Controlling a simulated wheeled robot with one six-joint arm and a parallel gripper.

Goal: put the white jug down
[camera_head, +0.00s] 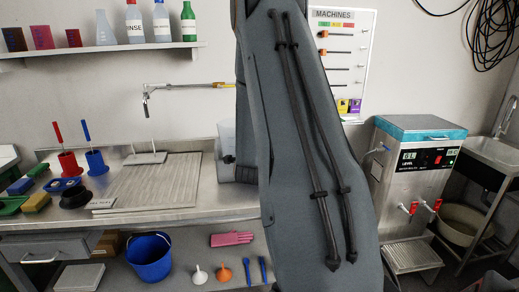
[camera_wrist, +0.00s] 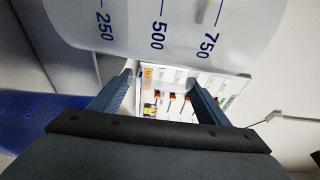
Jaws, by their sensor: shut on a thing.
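The white jug (camera_wrist: 165,25) is translucent with blue marks 250, 500 and 750. It fills the top of the wrist view, just beyond my fingertips. In the head view a part of the jug (camera_head: 226,137) shows at the left edge of my arm, which hides the rest. My gripper (camera_wrist: 160,78) is shut on the jug; the spot where the fingers grip is not clearly visible. I cannot tell whether the jug's base touches the steel bench (camera_head: 235,204).
A ribbed drainboard (camera_head: 150,185) with a small white stand (camera_head: 145,158) lies left of the jug. Red and blue holders (camera_head: 95,162) stand further left. A tap arm (camera_head: 185,87) reaches over the bench. A water machine (camera_head: 410,165) stands on the right.

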